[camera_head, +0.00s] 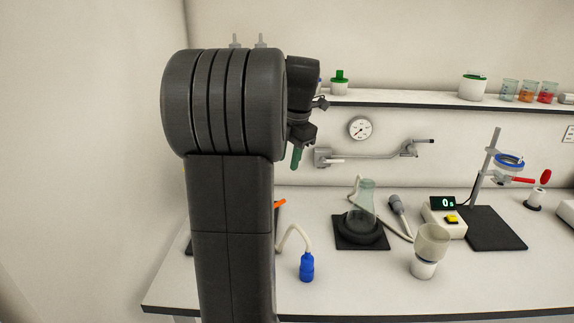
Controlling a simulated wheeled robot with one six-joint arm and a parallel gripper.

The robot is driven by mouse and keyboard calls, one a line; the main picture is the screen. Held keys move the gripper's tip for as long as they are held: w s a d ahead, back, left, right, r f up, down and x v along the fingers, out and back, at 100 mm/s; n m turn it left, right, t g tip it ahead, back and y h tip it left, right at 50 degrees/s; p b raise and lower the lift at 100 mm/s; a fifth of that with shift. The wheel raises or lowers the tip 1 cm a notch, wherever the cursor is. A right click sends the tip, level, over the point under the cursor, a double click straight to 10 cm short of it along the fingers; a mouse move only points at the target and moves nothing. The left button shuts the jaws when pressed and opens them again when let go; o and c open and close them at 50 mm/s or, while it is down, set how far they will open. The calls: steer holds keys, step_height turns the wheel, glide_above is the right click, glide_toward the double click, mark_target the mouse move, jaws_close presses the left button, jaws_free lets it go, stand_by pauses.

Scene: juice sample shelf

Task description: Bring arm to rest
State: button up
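My arm (228,110) stands upright in the left middle of the head view, its large dark joint close to the camera. My gripper (300,146) shows just right of that joint, partly hidden by it. It hangs in the air in front of the back wall, above the bench and a little below shelf level. A slim dark-green piece (296,158) points down at its end. I cannot tell whether this is a finger or a held thing, nor whether the gripper is open or shut.
The shelf (420,105) bears a white pot (473,87) and several small beakers. On the bench (350,290) stand a flask (363,203), a blue-capped tube end (306,267), a cup-topped device (431,245), a timer (445,215) and a ring stand (487,165). The bench's front middle is clear.

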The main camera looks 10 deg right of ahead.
stand_by(0.3)
steer(key=f, duration=0.4)
steer(key=w+a+f, duration=0.1)
steer(key=f, duration=0.4)
steer(key=w+f, duration=0.1)
steer(key=f, duration=0.3)
steer(key=shift+w+a+f, duration=0.15)
steer(key=shift+w+f, duration=0.05)
steer(key=shift+f, duration=0.05)
step_height(320, 180, up, 13)
steer(key=s+d, duration=0.1)
steer(key=s, duration=0.1)
steer(key=f, duration=0.4)
steer(key=w+f, duration=0.1)
steer(key=f, duration=0.3)
steer(key=w+a+f, duration=0.1)
steer(key=f, duration=0.4)
steer(key=shift+f, duration=0.1)
steer(key=shift+s+d+m+b, duration=0.15)
steer(key=shift+s+m+b, duration=0.25)
steer(key=shift+m, duration=0.8)
steer(key=shift+s, duration=0.15)
